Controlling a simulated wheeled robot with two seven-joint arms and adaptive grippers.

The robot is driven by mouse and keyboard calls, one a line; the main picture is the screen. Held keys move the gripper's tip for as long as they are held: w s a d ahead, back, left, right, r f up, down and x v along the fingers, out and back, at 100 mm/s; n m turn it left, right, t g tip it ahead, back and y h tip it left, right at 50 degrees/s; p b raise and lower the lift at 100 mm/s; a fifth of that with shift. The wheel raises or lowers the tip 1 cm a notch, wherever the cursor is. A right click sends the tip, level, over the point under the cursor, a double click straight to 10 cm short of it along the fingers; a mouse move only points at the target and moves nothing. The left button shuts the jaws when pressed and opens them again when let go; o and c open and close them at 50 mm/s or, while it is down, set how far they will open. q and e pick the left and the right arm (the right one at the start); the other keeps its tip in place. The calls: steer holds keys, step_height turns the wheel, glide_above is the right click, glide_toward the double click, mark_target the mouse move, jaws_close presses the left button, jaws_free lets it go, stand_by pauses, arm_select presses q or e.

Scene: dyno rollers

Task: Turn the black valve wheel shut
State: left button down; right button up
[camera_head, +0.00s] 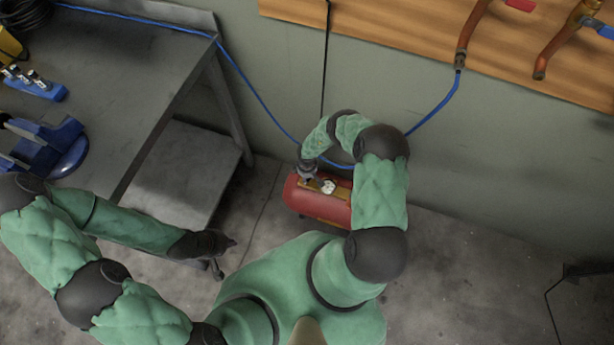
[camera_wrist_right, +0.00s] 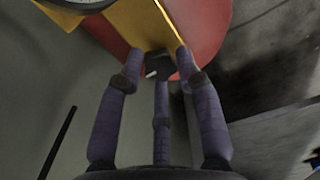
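The red tank (camera_head: 318,206) stands on the floor by the wall, with a yellow panel and a round white gauge (camera_head: 328,187) on top. My right gripper (camera_head: 306,172) is at the tank's upper left end. In the right wrist view, a small black part (camera_wrist_right: 160,64), which looks like the valve wheel, sits at the yellow panel's edge. My right gripper's three fingers (camera_wrist_right: 160,78) are spread around it, with gaps visible at the sides; contact is unclear. In the head view the wheel is hidden or too small to tell. My left gripper (camera_head: 222,243) hangs beside the workbench, away from the tank; its fingers are unclear.
A grey workbench (camera_head: 120,75) with a lower shelf stands at the left, holding blue tools (camera_head: 50,145). A blue hose (camera_head: 258,97) runs along the wall behind my right arm. Pipes (camera_head: 555,50) are on a wooden board at upper right. Floor at right is mostly clear.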

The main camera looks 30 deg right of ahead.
steer(key=o, duration=0.3)
step_height(320, 180, up, 12)
stand_by(0.8)
stand_by(0.5)
